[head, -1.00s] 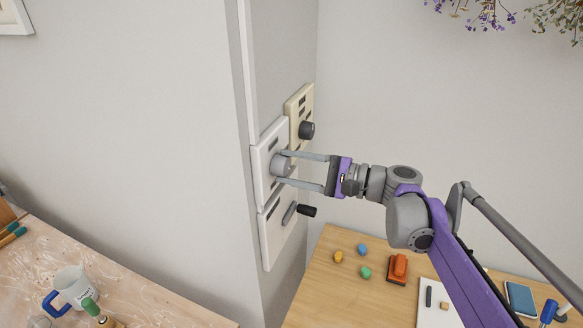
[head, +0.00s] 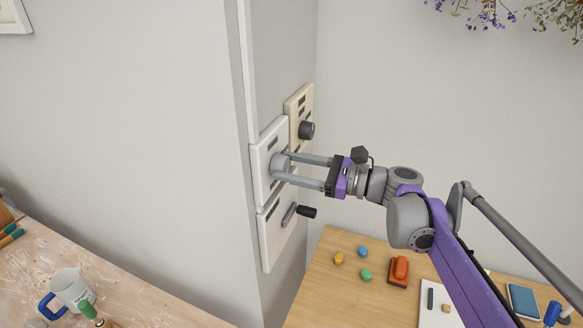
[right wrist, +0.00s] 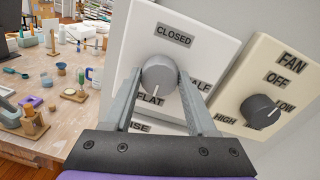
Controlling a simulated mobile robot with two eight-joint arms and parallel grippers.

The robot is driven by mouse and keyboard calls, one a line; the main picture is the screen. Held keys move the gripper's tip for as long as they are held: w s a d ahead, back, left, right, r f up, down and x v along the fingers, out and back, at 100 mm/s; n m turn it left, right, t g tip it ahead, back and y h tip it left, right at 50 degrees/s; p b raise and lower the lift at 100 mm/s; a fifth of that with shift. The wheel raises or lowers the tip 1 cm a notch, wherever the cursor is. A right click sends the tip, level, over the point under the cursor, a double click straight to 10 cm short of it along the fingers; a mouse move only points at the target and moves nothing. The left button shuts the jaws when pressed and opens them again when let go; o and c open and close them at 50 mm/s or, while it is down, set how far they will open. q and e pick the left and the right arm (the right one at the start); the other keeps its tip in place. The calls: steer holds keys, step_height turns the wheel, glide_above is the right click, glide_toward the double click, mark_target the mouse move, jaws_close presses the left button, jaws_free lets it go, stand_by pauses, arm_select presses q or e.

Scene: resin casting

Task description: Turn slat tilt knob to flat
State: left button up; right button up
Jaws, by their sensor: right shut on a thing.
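The round grey slat tilt knob (head: 279,165) is on the upper white wall plate (head: 263,150). In the right wrist view, the knob (right wrist: 159,76) sits among the labels CLOSED, HALF and FLAT. A pale mark at its lower edge appears to point toward FLAT, but it is small. My right gripper (head: 284,166) reaches in from the right and is shut on the knob, with a finger on each side. Its fingers also show in the right wrist view (right wrist: 158,84). My left gripper is not in view.
A cream FAN plate (head: 298,105) with a dark knob (head: 307,130) is close behind. Below is another white plate (head: 270,240) with a black-handled lever (head: 306,211). A wooden table (head: 330,290) with small items is at lower right; a worktop with a mug (head: 72,289) is at lower left.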

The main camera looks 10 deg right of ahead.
stand_by(0.4)
steer(key=o, duration=1.4)
steer(key=shift+c, duration=0.2)
steer(key=b+v, duration=0.1)
steer(key=v, duration=1)
steer(key=shift+a+f, duration=0.1)
